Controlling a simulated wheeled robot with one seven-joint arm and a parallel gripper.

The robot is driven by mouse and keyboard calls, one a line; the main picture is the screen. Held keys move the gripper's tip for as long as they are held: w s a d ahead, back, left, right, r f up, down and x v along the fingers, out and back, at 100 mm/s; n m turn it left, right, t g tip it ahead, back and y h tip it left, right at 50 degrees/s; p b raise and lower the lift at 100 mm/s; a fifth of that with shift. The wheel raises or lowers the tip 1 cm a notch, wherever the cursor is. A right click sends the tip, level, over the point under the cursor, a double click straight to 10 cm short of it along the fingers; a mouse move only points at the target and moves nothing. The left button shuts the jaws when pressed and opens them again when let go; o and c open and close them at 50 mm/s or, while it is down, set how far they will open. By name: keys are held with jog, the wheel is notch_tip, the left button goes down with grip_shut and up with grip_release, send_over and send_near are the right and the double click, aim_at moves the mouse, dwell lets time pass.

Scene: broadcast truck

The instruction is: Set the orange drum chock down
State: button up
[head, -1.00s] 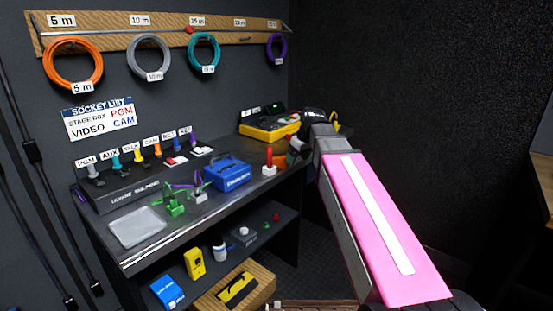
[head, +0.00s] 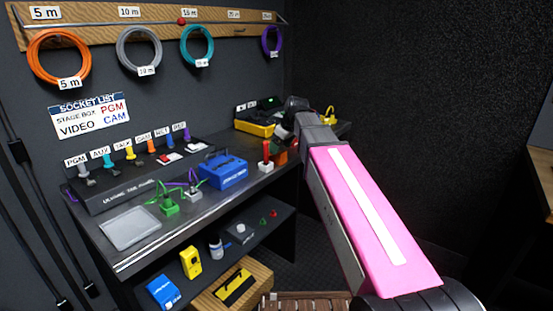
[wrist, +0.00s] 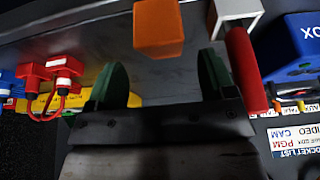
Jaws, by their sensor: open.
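The orange drum chock (wrist: 158,28) is a small orange block on the grey bench top, ahead of my fingertips in the wrist view. Part of it also shows in the head view (head: 281,158), beside the red-handled tool and partly behind my arm. My gripper (wrist: 162,66) has its two green fingers spread apart with nothing between them. The chock looks clear of both fingers.
A red-handled tool with a pale base (wrist: 236,12) stands close beside the chock. A blue box (head: 222,170) and a yellow case (head: 254,128) are also on the bench (head: 190,236). Red connectors (wrist: 62,70) lie on the wrist view's left.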

jog(key=shift+x, duration=2.55)
jog(key=shift+s+a, duration=0.1)
jog(key=c, duration=1.2)
jog(key=shift+o, duration=0.2)
